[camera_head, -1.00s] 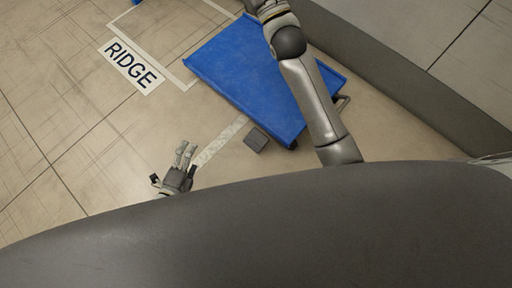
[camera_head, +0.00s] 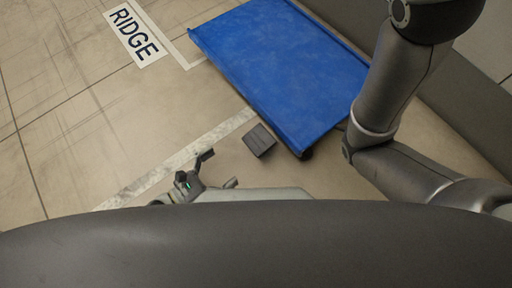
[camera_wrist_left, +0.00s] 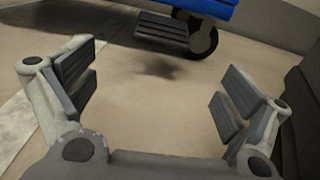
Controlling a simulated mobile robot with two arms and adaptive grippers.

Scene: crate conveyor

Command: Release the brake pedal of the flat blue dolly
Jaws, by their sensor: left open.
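The flat blue dolly (camera_head: 285,70) lies on the floor at upper centre right in the head view. Its edge (camera_wrist_left: 208,6) shows at the top of the left wrist view. A dark grey ribbed brake pedal (camera_head: 260,140) sticks out from its near end. In the left wrist view the pedal (camera_wrist_left: 163,32) is above the floor beside a black wheel (camera_wrist_left: 203,40). My left gripper (camera_head: 218,169) is open and empty, to the lower left of the pedal and apart from it. Its spread fingers (camera_wrist_left: 155,92) frame bare floor. My right gripper is out of view.
A floor sign reading "RIDGE" (camera_head: 136,35) and white tape lines (camera_head: 165,172) lie left of the dolly. A dark grey barrier (camera_head: 460,125) runs along the right. The floor left of the pedal is clear. My right arm crosses the right side.

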